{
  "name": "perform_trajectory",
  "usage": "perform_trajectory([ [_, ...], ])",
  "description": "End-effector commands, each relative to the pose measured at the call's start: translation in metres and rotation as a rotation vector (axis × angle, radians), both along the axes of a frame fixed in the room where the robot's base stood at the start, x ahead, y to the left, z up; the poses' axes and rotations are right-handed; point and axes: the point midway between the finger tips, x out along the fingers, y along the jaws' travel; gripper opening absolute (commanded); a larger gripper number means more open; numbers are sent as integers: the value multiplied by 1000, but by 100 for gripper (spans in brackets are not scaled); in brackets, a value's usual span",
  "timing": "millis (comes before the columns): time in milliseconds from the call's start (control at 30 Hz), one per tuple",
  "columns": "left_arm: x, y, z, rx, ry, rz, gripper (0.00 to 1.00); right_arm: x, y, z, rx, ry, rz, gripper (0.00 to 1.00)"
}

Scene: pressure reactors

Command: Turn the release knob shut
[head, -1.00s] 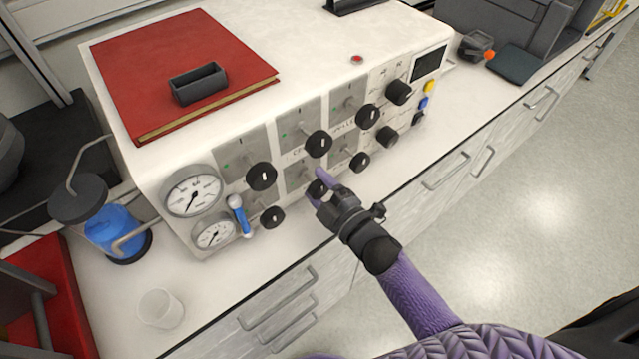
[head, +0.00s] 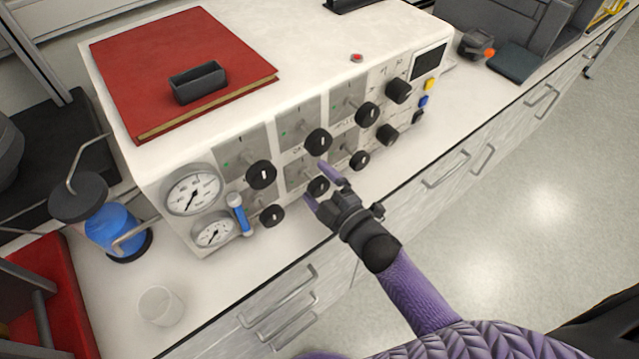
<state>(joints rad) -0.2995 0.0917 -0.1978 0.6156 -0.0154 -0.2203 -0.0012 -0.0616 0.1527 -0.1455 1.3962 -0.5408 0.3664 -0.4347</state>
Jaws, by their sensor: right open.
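The white reactor control box (head: 345,70) stands on the bench with several black knobs on its front. An upper row and a lower row of knobs show; I cannot read which label marks the release knob. My right gripper (head: 318,182) is open, its purple fingers pointing at a lower-row middle knob (head: 318,187). The fingertips lie on either side of that knob in the picture; contact cannot be told. Another lower knob (head: 359,160) is to its right and one (head: 272,215) to its left. My left gripper is not in view.
Two pressure gauges (head: 193,191) and a blue-handled valve (head: 240,215) sit at the box's left. A red book (head: 170,50) with a black tray (head: 198,82) lies on top. A clear cup (head: 160,306) and a blue-filled bottle (head: 112,232) stand on the bench.

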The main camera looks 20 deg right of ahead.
Motion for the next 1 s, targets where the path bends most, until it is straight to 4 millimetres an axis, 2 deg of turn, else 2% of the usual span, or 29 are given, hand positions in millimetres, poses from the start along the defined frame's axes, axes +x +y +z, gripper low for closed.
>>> perform_trajectory([
  [167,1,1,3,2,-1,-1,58,-12,-4,0,-1,3,-1,99],
  [400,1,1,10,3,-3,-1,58,-65,-24,0,-1,3,0,99],
  [533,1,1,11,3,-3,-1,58,-86,-31,0,-1,3,-1,99],
  [667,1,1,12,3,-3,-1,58,-93,-34,0,0,0,0,99],
  [1000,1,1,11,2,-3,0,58,-93,-34,0,0,0,0,99],
])
